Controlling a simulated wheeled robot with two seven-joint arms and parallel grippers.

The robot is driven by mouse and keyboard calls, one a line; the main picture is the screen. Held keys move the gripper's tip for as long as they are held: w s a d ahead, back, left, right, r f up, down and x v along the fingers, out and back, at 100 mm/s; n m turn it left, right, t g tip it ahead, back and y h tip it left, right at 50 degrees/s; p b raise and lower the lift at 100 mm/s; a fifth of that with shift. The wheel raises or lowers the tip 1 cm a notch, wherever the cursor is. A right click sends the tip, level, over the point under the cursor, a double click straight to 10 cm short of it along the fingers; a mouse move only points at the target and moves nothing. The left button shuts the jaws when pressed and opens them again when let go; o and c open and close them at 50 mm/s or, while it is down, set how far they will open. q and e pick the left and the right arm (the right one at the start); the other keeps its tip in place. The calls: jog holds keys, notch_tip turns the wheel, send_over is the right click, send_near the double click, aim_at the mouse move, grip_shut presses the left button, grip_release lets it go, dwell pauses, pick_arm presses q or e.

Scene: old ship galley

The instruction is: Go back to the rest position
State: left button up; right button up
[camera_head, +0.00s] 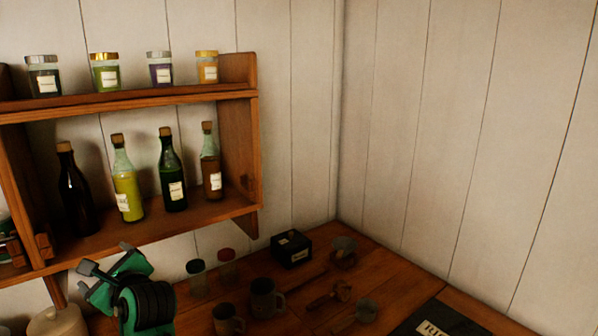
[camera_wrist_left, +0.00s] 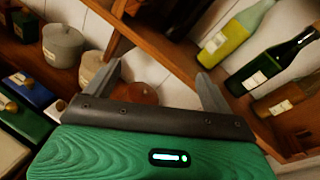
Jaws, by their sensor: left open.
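My left gripper (camera_head: 106,262) is green and black and shows at the lower left of the head view, in front of the lower edge of the wooden wall shelf. In the left wrist view its two grey fingers (camera_wrist_left: 158,76) stand wide apart with nothing between them. It is open and empty. My right gripper is in neither view.
The wall shelf (camera_head: 150,98) holds jars above and corked bottles, including a yellow-green one (camera_head: 127,182), below. Mugs (camera_head: 265,299), a black box (camera_head: 291,249) and small utensils stand on the wooden counter (camera_head: 400,276). A lidded pot (camera_head: 58,323) is at lower left.

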pick_arm(q)
jog(key=s+d+f+n+h, duration=0.4)
jog(key=s+d+f+n, duration=0.15)
jog(key=f, duration=0.55)
jog(key=s+d+f+n+h, duration=0.4)
jog(key=s+f, duration=0.2)
jog(key=f, duration=0.5)
jog(key=s+d+f+n+g+h, duration=0.3)
jog(key=s+d+f+n, duration=0.15)
jog(key=s, duration=0.45)
jog(key=s+d+f+n+g+h, duration=0.3)
jog(key=s+d+f+n, duration=0.15)
jog(key=s, duration=0.55)
notch_tip(320, 180, down, 35)
jog(key=g+b, duration=0.1)
jog(key=b, duration=0.2)
jog(key=s+a+f+g+b, duration=0.1)
jog(key=s+a+f+b, duration=0.1)
jog(key=s+f, duration=1.7)
notch_tip(320, 180, down, 2)
jog(key=shift+a+f+m, duration=0.1)
jog(key=shift+a+m, duration=0.2)
jog(key=shift+m, duration=0.05)
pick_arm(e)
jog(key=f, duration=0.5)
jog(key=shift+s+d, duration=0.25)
